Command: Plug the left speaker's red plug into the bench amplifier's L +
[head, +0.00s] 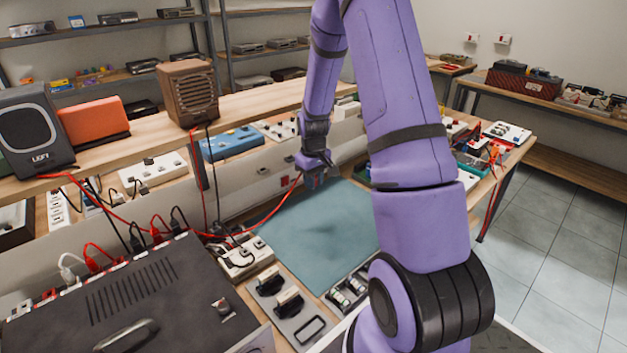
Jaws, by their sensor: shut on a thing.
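The left speaker (37,128), a dark box lettered "LEFT", stands on the raised shelf at the far left. A red cable (272,212) runs from near it, past the dark vented box, and up to my gripper. My gripper (316,180) points down above the back of the teal mat, shut at the end of this red cable. The red plug itself is too small and covered to make out. The dark vented box (140,300) at the lower left appears to be the bench amplifier. Several white, red and black plugs stand along its back edge; its terminal labels cannot be read.
The teal mat (300,235) is bare. A white power strip (245,257) and a grey plate with black-and-white parts (290,308) lie between box and mat. A brown speaker (188,92) and orange box (93,120) stand on the raised shelf. Loose cables cross behind the vented box.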

